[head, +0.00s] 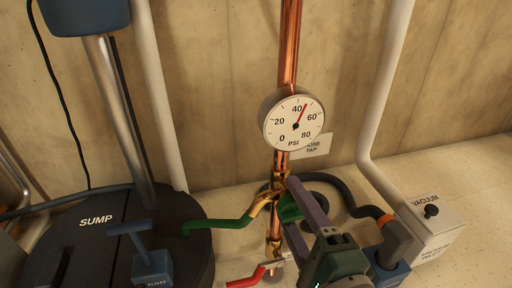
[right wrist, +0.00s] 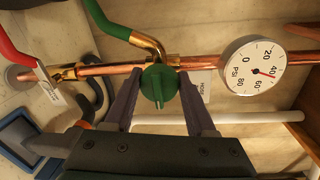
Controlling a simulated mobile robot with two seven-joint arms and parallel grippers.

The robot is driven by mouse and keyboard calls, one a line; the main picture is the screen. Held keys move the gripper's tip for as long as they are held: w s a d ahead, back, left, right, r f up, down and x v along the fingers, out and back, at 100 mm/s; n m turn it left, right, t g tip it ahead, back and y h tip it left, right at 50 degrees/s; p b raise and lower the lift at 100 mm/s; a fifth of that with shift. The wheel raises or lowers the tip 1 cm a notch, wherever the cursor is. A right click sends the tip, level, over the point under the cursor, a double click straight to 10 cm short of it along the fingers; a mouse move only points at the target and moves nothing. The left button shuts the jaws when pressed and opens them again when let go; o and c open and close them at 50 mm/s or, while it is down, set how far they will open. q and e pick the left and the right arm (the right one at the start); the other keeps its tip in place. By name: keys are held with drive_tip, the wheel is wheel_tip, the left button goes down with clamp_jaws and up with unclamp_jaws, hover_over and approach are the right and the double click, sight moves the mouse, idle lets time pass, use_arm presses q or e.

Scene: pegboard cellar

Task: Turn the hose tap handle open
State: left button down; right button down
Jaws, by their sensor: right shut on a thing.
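The hose tap's green handle (head: 289,208) is on the brass tap body (head: 280,185) of a vertical copper pipe (head: 289,45). In the right wrist view the handle (right wrist: 158,84) is a round green knob with a raised ridge. My right gripper (head: 303,199) is shut on this handle, with one dark finger on each side of it in the right wrist view (right wrist: 160,76). A green hose (head: 222,222) leaves the tap's brass spout. A "HOSE TAP" label (head: 318,146) is partly hidden behind the gauge. My left gripper is not in view.
A pressure gauge (head: 294,123) above the tap has its red needle between 40 and 60. A red lever (head: 245,280) is low on the pipe. The black sump lid (head: 60,250) lies left, and a vacuum box (head: 434,225) stands right.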

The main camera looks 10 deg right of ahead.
drive_tip(key=shift+s+f, duration=0.1)
drive_tip(key=shift+f, duration=0.1)
drive_tip(key=c, duration=0.6)
unclamp_jaws()
drive_tip(key=o, duration=0.3)
drive_tip(key=shift+r, duration=0.1)
drive_tip(key=shift+o, duration=0.2)
drive_tip(key=shift+s+r, duration=0.1)
drive_tip(key=s+p, duration=0.4)
drive_tip(key=s, duration=0.5)
drive_tip(key=shift+s+d+r, duration=0.2)
drive_tip(key=shift+s+r, duration=0.15)
drive_tip(key=shift+r, duration=0.1)
